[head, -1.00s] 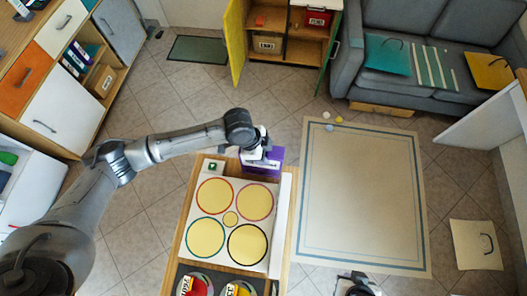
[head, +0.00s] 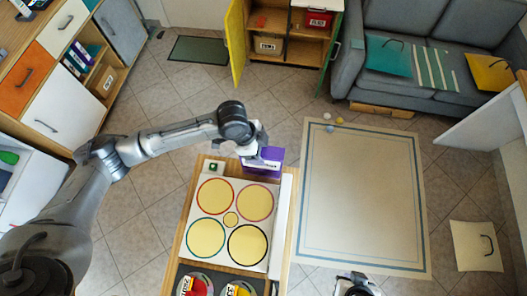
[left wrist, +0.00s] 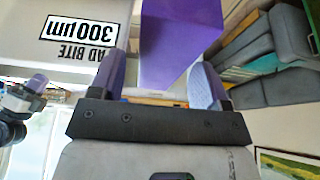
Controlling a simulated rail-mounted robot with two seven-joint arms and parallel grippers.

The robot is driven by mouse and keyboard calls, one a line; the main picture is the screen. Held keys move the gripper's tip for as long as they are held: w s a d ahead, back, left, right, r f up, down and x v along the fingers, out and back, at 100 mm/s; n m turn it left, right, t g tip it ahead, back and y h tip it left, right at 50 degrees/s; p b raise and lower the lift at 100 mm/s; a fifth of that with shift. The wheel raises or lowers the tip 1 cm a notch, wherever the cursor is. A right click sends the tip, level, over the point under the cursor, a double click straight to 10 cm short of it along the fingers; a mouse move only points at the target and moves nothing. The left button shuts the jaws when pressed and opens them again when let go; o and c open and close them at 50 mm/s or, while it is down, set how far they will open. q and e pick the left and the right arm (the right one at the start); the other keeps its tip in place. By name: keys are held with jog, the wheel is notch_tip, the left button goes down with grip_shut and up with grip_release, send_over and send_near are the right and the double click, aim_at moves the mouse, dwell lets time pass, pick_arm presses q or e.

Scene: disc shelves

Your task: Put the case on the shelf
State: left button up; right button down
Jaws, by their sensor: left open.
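The purple case (head: 264,160) stands at the far end of the wooden table, with a light label on its side. My left gripper (head: 256,146) is right at the case, at its upper left. In the left wrist view the case (left wrist: 180,45) shows large, in front of and between the two spread fingers of my left gripper (left wrist: 158,85). The gripper is open; I cannot tell whether a finger touches the case. The open wooden shelf unit (head: 283,46) stands at the back. My right gripper (head: 355,286) is partly cut off at the bottom edge, its jaws unclear.
The table carries a white board (head: 262,258) with several yellow circles; dark trays with colored discs lie nearer. The shelf unit holds a red box (head: 319,18) and a labelled bin (head: 268,45), with yellow and green doors open. A rug (head: 365,190) and grey sofa are right.

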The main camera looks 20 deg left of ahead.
pick_arm(q)
jog(key=v, duration=0.8)
jog(key=shift+a+r, duration=0.1)
jog(key=shift+r, duration=0.1)
jog(key=s+d+f+n+t, duration=0.1)
jog(key=s+d+f+n, duration=0.15)
jog(key=s+f, duration=0.2)
jog(key=s+d+f+n+t, duration=0.1)
jog(key=s+d+f+n, duration=0.15)
jog(key=s, duration=0.25)
jog(key=s+a+f+n+t+y, duration=0.1)
jog(key=s+a+f+n, duration=0.2)
jog(key=s, duration=0.3)
jog(key=shift+s+a+n, duration=0.15)
jog(key=shift+s+n, duration=0.2)
jog(key=shift+n, duration=0.35)
jog(key=shift+o, duration=0.4)
jog(key=s+a+f+n+y, duration=0.2)
jog(key=s+a+n, duration=0.1)
jog(key=s+a, duration=0.2)
jog(key=shift+s+a+n+g+y, duration=0.3)
jog(key=shift+s+y, duration=0.1)
jog(key=shift+s, duration=0.35)
jog(key=shift+s+a, duration=0.25)
jog(key=shift+s, duration=0.1)
jog(key=shift+p, duration=0.3)
